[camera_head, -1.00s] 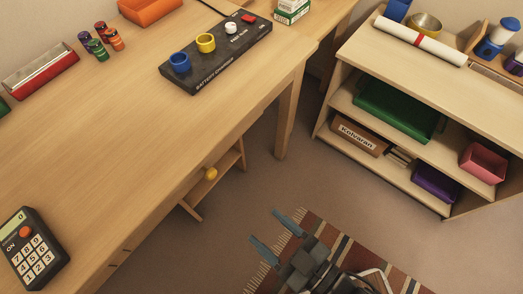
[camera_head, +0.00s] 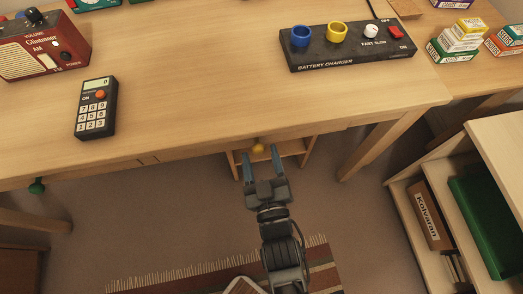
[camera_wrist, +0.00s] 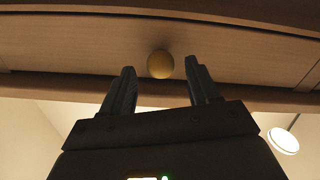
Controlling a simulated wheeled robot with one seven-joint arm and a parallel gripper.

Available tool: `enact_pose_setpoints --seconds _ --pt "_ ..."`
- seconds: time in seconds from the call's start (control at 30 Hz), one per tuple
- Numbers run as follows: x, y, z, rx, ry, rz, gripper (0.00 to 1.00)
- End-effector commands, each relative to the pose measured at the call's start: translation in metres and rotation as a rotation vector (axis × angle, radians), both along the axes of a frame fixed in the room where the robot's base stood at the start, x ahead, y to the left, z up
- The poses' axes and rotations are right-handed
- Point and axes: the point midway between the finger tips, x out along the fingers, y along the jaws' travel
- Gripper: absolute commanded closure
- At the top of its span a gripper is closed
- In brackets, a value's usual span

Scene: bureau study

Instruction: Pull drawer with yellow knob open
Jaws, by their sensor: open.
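The yellow knob (camera_head: 258,148) shows just below the front edge of the desk (camera_head: 200,120) in the head view. In the wrist view the round yellow knob (camera_wrist: 160,63) sits on a wooden drawer front (camera_wrist: 90,60), with a seam at each side. The drawer looks shut, but the desk top hides its front in the head view. My gripper (camera_head: 261,156) is open, its two blue-grey fingers pointing at the desk. In the wrist view the knob appears between the fingertips; I cannot tell whether they touch it.
A green knob (camera_head: 37,186) sits under the desk edge at left. A wooden frame (camera_head: 292,148) stands under the desk behind my gripper. A calculator (camera_head: 97,107) and a battery charger (camera_head: 347,47) lie on top. A low shelf (camera_head: 490,135) stands at right.

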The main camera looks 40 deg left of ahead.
Motion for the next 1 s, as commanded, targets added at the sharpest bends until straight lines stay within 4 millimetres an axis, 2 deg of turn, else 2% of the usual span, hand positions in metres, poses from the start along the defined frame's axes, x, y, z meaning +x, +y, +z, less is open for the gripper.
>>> enact_pose_setpoints --seconds 0.2,0.47,1.0 --pt "0.0103 0.0122 -0.0005 -0.001 0.001 0.001 0.40" --pt "0.0112 0.0129 -0.0004 -0.001 0.001 0.000 0.40" --pt "0.0111 0.0128 -0.0001 -0.001 0.001 0.000 0.90"
